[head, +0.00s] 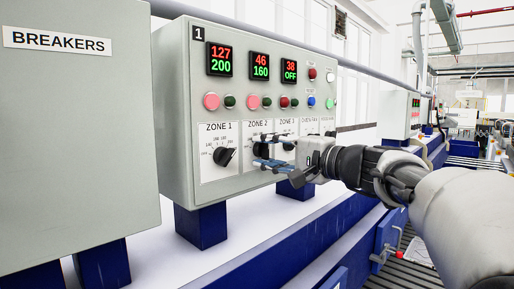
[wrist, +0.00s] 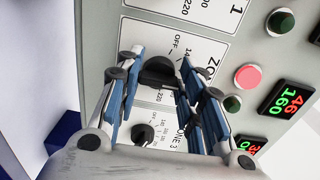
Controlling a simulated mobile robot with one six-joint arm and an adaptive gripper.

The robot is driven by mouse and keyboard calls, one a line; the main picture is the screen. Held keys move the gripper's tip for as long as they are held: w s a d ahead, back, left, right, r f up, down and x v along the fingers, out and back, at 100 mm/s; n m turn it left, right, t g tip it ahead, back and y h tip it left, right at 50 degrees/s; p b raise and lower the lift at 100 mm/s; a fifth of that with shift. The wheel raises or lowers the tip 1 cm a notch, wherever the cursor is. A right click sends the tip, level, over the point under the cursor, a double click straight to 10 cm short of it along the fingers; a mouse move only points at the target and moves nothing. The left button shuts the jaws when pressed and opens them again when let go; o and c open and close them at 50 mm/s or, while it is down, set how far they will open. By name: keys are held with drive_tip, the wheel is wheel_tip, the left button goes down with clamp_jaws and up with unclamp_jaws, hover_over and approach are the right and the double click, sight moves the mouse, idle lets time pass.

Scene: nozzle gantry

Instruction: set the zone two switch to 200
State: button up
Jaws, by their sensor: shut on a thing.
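The zone two switch is a black rotary knob (wrist: 157,72) on a white dial plate labelled ZONE 2 (head: 258,129). My gripper (head: 262,163) reaches the panel from the right. In the wrist view my gripper (wrist: 162,66) has its blue-padded fingers on either side of the knob, shut on it. The fingers hide most of the knob and its scale in the head view, so its pointer angle is hard to tell. The zone two display (head: 260,65) shows 46 in red over 160 in green; it also shows in the wrist view (wrist: 290,100).
The zone one knob (head: 223,156) is close on the left, its display (head: 219,59) reading 127 over 200. The zone three knob (wrist: 143,135) is close on the other side. Pink, red, green and blue buttons line the panel above. A BREAKERS cabinet (head: 75,130) stands at left.

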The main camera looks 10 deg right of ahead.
drive_tip(key=m+p, duration=0.2)
drive_tip(key=m, duration=0.1)
drive_tip(key=m+p, duration=0.1)
drive_tip(key=m, duration=0.1)
drive_tip(key=shift+r, duration=0.25)
drive_tip(key=shift+m+p, duration=1.05)
drive_tip(key=shift+m, duration=0.75)
drive_tip(key=shift+f, duration=0.1)
drive_tip(key=o, duration=1.1)
drive_tip(key=shift+d, duration=0.15)
drive_tip(key=v, duration=1.2)
